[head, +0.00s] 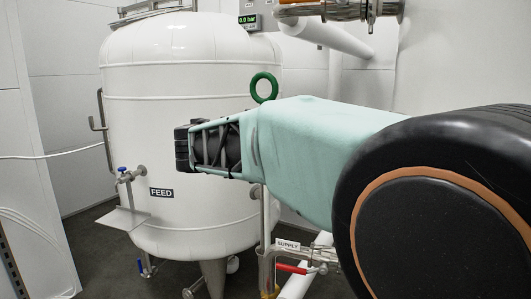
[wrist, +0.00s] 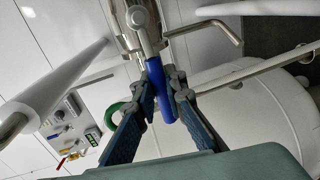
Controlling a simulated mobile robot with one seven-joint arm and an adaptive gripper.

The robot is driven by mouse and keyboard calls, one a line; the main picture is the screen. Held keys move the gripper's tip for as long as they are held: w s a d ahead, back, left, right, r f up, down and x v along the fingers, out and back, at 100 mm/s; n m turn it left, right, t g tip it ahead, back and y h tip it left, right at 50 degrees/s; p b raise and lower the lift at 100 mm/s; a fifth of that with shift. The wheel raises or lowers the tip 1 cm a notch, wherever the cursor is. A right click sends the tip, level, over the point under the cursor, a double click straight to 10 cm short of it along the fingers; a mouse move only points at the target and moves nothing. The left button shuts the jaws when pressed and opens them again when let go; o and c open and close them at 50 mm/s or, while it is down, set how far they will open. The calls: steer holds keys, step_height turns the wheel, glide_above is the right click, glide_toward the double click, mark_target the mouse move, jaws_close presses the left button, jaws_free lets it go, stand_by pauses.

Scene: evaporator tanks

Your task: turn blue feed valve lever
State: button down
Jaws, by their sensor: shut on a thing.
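In the wrist view, the blue lever (wrist: 157,77) hangs from a metal valve body (wrist: 138,22) at the top middle. My gripper (wrist: 163,87) has its two dark fingers around the lever, one on each side, and is shut on it. The lever's lower end shows between the fingers. In the head view, my gripper (head: 181,149) is in front of the white tank marked FEED (head: 165,75). The held lever is hidden there behind the gripper and its cage.
A small blue-handled tap (head: 124,173) sits above a shelf (head: 124,217) on the tank's left. A green ring (head: 264,87) stands just above my arm. A red-handled supply valve (head: 292,269) is below it. In the wrist view, a control panel (wrist: 67,122) is at left.

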steer(key=shift+r, duration=0.2)
steer(key=c, duration=2)
jaws_free()
steer(key=shift+f, duration=0.1)
steer(key=shift+o, duration=0.2)
steer(key=shift+a, duration=0.1)
steer(key=v, duration=0.7)
steer(key=shift+s, duration=0.2)
steer(key=shift+a, duration=0.1)
